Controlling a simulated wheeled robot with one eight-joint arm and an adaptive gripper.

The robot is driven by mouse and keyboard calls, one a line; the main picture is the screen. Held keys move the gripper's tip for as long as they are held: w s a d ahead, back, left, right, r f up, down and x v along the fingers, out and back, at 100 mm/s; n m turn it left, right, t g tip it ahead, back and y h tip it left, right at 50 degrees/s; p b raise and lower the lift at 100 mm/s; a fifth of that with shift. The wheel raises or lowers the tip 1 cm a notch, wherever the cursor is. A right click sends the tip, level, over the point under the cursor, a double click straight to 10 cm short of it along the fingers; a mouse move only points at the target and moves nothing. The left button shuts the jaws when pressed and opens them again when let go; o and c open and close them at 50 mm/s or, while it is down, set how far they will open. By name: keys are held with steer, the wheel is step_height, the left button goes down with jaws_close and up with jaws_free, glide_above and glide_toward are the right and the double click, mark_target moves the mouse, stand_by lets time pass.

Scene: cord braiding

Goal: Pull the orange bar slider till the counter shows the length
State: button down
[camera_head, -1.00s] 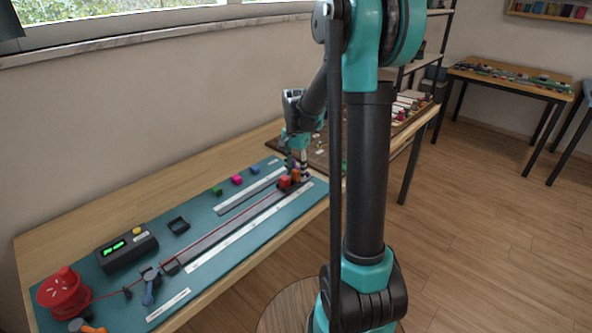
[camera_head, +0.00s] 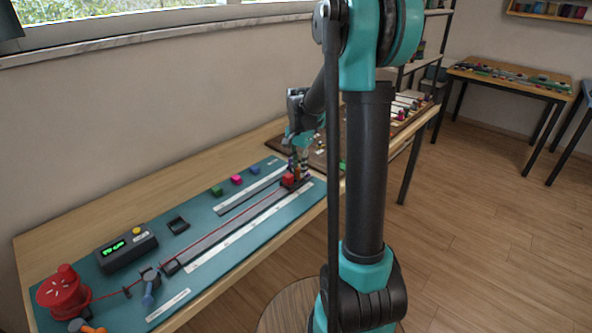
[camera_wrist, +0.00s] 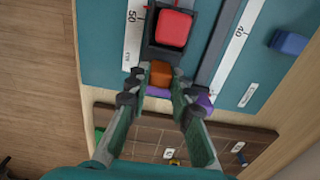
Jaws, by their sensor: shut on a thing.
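The orange bar (camera_wrist: 161,72) sits at the end of a black sliding carriage that carries a red block (camera_wrist: 174,28). My gripper (camera_wrist: 160,82) has its two fingers on either side of the orange bar and is shut on it. In the head view my gripper (camera_head: 301,174) is at the far end of the long track, beside the red block (camera_head: 288,180). A red cord (camera_head: 225,222) runs from the red spool (camera_head: 63,292) along the track to the carriage. The counter (camera_head: 127,249) has lit green digits, too small to read.
A white scale (camera_head: 235,237) lies along the track; its 50 mark shows near the carriage in the wrist view. Green, pink and blue blocks (camera_head: 237,179) stand behind a shorter track. A brown board (camera_wrist: 190,135) lies beyond the teal mat's end (camera_wrist: 100,60).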

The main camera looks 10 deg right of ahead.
steer(key=shift+w+d, duration=0.35)
steer(key=shift+d, duration=0.15)
steer(key=c, duration=1.3)
jaws_free()
steer(key=shift+r, duration=0.1)
step_height(320, 180, up, 12)
steer(key=shift+f, duration=0.1)
steer(key=s+f+n+t, duration=0.1)
steer(key=s+f+n, duration=0.2)
steer(key=s+f, duration=0.2)
steer(key=s+f+n+t, duration=0.1)
steer(key=s+f+n, duration=0.3)
steer(key=s, duration=0.7)
steer(key=s+f+n+t, duration=0.2)
steer(key=s+f+n, duration=0.1)
steer(key=s+f, duration=0.4)
steer(key=shift+s+a+f+n, duration=0.1)
steer(key=shift+s+a+n, duration=0.1)
steer(key=shift+s, duration=0.25)
steer(key=shift+s+a+f+n, duration=0.1)
steer(key=shift+s+n, duration=0.1)
steer(key=shift+s, duration=0.25)
